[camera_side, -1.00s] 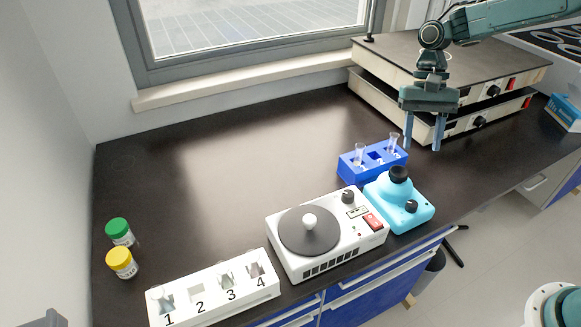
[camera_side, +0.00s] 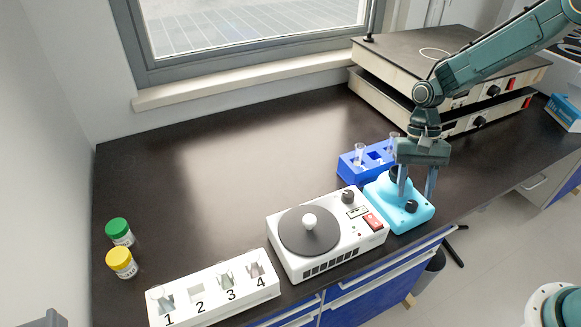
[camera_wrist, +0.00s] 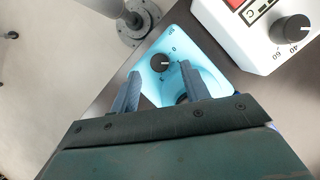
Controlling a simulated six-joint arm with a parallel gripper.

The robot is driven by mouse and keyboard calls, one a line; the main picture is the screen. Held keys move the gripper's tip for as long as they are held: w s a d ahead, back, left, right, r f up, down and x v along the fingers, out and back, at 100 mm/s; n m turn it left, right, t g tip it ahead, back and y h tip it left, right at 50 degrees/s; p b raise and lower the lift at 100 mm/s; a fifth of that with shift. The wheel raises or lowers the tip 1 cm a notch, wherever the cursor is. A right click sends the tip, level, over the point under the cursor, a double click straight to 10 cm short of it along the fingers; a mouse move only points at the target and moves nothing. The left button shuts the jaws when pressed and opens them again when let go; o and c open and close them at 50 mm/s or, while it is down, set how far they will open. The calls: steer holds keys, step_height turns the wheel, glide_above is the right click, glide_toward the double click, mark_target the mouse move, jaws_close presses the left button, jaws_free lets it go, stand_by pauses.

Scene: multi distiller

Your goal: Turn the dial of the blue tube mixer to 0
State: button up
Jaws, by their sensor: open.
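The light blue tube mixer (camera_side: 404,218) stands on the dark bench near its front edge, right of the white centrifuge-like device. Its black dial (camera_side: 411,206) is on the front right of its top; in the wrist view the dial (camera_wrist: 159,63) lies just beyond the fingertips, with a small 0 mark beside it. The mixer's black cup (camera_side: 396,176) is partly hidden by my gripper. My gripper (camera_side: 415,197) is open, pointing down over the mixer. In the wrist view my gripper's fingers (camera_wrist: 160,78) are apart, with nothing between their tips but the mixer's surface and dial.
A white device with a dark round plate (camera_side: 308,229) stands close on the left. A blue rack with tubes (camera_side: 352,171) stands behind the mixer. A white numbered rack (camera_side: 213,291) is at front left. Two stacked hotplates (camera_side: 390,98) are behind. The bench's left middle is clear.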

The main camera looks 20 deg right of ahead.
mark_target(412, 206)
steer(key=shift+x, duration=1.3)
steer(key=c, duration=1)
steer(key=shift+n, duration=0.5)
steer(key=n, duration=0.1)
steer(key=n+h, duration=0.1)
steer(key=n, duration=0.1)
steer(key=shift+a+g+h, duration=0.25)
steer(key=shift+g+h, duration=0.05)
steer(key=shift+a+n+h, duration=0.1)
steer(key=shift+n+h, duration=0.35)
steer(key=shift+n, duration=0.8)
steer(key=shift+a+n+h, duration=0.1)
steer(key=shift+n+h, duration=0.35)
steer(key=shift+n, duration=0.8)
